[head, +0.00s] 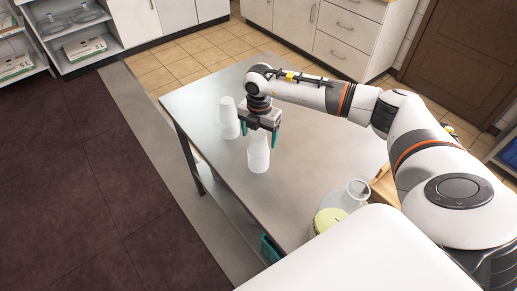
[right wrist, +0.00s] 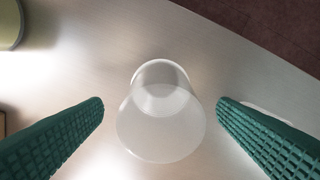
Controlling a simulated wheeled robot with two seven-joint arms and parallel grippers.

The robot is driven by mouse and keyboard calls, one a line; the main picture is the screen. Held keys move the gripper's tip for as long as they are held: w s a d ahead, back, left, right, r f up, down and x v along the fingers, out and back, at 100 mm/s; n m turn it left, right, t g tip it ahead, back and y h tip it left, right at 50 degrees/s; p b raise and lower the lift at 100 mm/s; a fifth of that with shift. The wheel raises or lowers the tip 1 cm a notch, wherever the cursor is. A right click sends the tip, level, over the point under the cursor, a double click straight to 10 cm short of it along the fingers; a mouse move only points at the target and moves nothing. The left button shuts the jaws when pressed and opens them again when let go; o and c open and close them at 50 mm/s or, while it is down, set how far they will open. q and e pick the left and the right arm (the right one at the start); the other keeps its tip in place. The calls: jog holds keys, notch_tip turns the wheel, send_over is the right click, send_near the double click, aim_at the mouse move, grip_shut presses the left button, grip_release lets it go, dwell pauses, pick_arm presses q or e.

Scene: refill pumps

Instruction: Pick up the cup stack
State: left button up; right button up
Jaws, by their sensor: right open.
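A translucent white cup stack (head: 258,155) stands upright on the steel table, with a second tall white cup stack (head: 229,118) behind it to the left. My right gripper (head: 262,138) is open above the nearer stack, its teal fingers on either side of the upper part. In the right wrist view, this cup stack (right wrist: 160,125) sits between the ribbed fingers, with a gap on both sides. Nothing is held. I cannot see my left gripper.
A clear glass vessel (head: 354,190) and a round container with a yellowish top (head: 328,220) stand at the table's near right. The steel table (head: 315,150) is clear right of the stacks. Drawers (head: 345,40) stand beyond it.

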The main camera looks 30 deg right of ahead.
jog(key=shift+a+f+p, duration=0.15)
jog(key=shift+f+p, duration=0.15)
jog(key=shift+f, duration=1.3)
jog(key=shift+c, duration=0.4)
jog(key=shift+r, duration=0.1)
jog(key=c, duration=1.3)
